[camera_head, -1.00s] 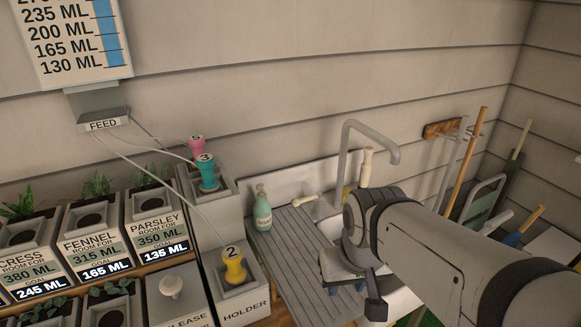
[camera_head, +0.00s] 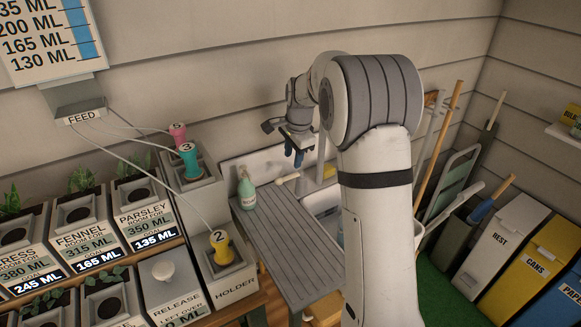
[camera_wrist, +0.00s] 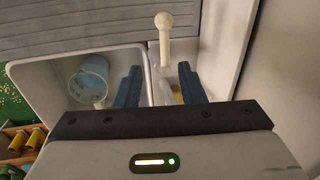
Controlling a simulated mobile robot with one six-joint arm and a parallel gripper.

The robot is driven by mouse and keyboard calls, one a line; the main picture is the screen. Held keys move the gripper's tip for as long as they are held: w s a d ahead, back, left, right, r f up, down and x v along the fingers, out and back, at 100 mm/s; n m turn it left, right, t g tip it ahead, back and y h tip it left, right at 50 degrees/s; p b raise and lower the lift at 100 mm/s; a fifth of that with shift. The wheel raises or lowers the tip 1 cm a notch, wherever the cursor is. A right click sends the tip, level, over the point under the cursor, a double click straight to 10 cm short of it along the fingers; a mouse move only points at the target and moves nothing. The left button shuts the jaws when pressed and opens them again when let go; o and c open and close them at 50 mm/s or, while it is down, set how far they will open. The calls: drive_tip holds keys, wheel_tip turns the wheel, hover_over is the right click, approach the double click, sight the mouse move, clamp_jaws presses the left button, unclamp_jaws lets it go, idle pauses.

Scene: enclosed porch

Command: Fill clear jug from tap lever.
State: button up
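A clear, pale-blue jug (camera_wrist: 90,76) stands in the white sink basin (camera_wrist: 50,83) in the wrist view. I cannot tell whether it holds water. A cream knobbed lever (camera_wrist: 164,38) rises beyond my fingertips, beside the basin. My gripper (camera_wrist: 158,78) has its two blue fingers apart, with nothing held between them. The lever's lower end lies near the gap between the fingers. In the head view my gripper (camera_head: 294,152) hangs by the back wall above the sink, pointing down. A cream rod (camera_head: 287,180) shows just below it.
A green-white bottle (camera_head: 246,188) stands by the grey ribbed drainboard (camera_head: 284,235). Planters and the holder (camera_head: 232,285) fill the left. Long-handled tools and bins (camera_head: 500,250) stand right.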

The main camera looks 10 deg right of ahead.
sight(290, 176)
drive_tip(key=shift+m, duration=0.3)
drive_tip(key=f, duration=0.2)
drive_tip(key=w+f, duration=0.1)
drive_tip(key=f, duration=0.2)
drive_tip(key=w+f+p, duration=0.1)
drive_tip(key=f, duration=0.2)
drive_tip(key=shift+w+a+f, duration=0.15)
drive_tip(key=shift+w+a, duration=0.05)
drive_tip(key=shift+w, duration=0.05)
drive_tip(key=shift+c, duration=0.2)
clamp_jaws()
